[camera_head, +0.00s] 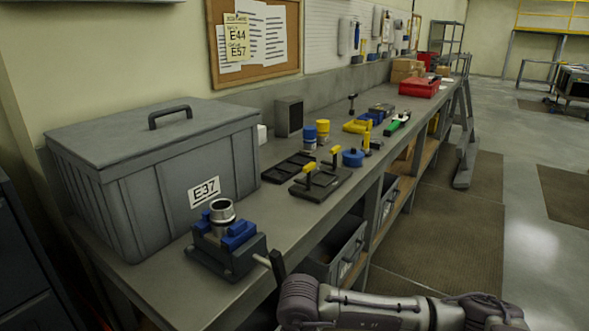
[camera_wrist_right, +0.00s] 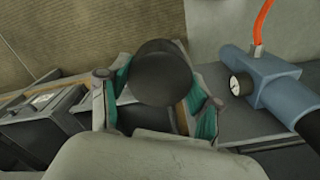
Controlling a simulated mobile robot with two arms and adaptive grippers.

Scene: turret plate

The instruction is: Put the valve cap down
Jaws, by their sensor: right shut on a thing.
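In the right wrist view, a dark, round, smooth piece, which looks like the valve cap (camera_wrist_right: 163,72), sits between the teal pads of my right gripper (camera_wrist_right: 160,92). The gripper is shut on it. The bench edge and drawers show behind and below it, so the cap appears held in the air by the bench front. In the head view my right arm shows at the bottom, but its gripper and the cap are not visible there. My left gripper is in neither view.
A vise with blue jaws (camera_head: 235,237) holds a metal cylinder at the bench's near end. A grey lidded crate (camera_head: 110,182) stands behind it. Dark trays (camera_head: 290,168) and a blue round part (camera_head: 352,157) lie beyond.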

